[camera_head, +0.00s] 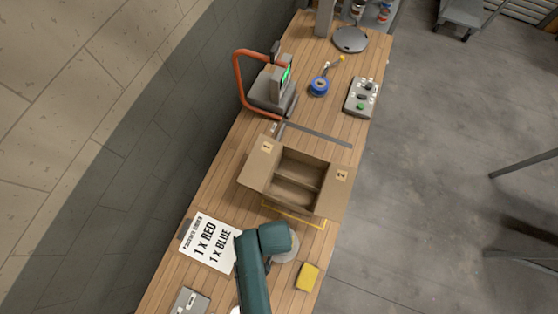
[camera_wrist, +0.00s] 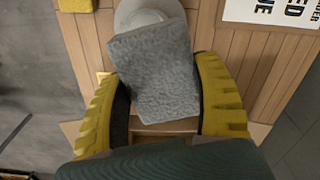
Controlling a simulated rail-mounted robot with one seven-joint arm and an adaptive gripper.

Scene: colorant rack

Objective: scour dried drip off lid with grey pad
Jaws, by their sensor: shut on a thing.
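My gripper (camera_wrist: 160,82) is shut on a rough grey pad (camera_wrist: 153,70), with a yellow ribbed finger on each side. The pad hangs over a pale round lid (camera_wrist: 126,17), part of which shows beyond the pad's far edge in the wrist view. I cannot tell whether pad and lid touch. In the head view the lid (camera_head: 288,250) shows partly from under my arm, which hides the gripper and the pad. No dried drip can be made out on the visible part of the lid.
A yellow sponge (camera_head: 307,277) lies right of the lid. A printed order sheet (camera_head: 210,242) lies left of it. An open cardboard box (camera_head: 256,174) stands behind. A scale (camera_head: 272,92), blue tape roll (camera_head: 319,86) and button box (camera_head: 361,97) are further back on the wooden bench.

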